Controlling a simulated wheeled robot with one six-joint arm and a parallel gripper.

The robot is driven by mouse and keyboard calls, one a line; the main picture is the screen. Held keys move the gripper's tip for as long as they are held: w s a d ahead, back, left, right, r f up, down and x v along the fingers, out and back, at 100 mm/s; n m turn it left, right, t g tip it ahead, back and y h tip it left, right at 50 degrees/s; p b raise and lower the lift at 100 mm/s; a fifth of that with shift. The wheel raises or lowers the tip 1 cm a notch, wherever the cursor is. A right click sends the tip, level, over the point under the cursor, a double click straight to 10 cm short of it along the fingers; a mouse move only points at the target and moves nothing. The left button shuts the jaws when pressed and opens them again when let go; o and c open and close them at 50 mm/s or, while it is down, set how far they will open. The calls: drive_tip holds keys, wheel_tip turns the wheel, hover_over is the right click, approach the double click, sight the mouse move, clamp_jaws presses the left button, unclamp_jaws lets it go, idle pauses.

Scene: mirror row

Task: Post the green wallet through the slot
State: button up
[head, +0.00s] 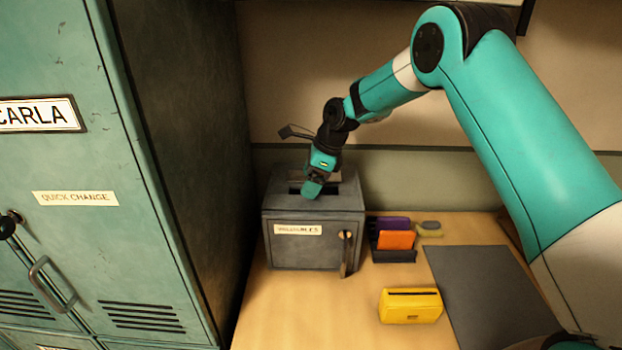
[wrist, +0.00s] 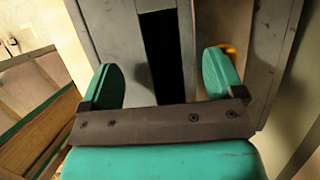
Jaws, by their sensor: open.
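A dark grey metal box (head: 315,240) with a label on its front stands on the table. Its top has a dark slot, which shows in the wrist view (wrist: 163,45) as a long black opening. My gripper (head: 312,188) is just above the box top, pointing down at the slot. In the wrist view my gripper (wrist: 166,80) is open, with its two green fingers on either side of the slot and nothing between them. No green wallet can be made out in either view; whether it is inside the box cannot be seen.
A small dark rack (head: 394,255) right of the box holds an orange wallet (head: 396,240) and a purple one (head: 393,222). A yellow pouch (head: 410,306) lies in front, beside a dark mat (head: 485,295). Tall green lockers (head: 80,150) stand close on the left.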

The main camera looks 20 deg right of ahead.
drive_tip(key=shift+w+d+r, duration=0.15)
drive_tip(key=shift+w+r, duration=0.1)
drive_tip(key=shift+w, duration=0.05)
drive_tip(key=b+v, duration=0.2)
drive_tip(key=v, duration=0.9)
drive_tip(key=shift+s+r, duration=0.25)
drive_tip(key=shift+s, duration=0.15)
drive_tip(key=shift+s+d, duration=0.1)
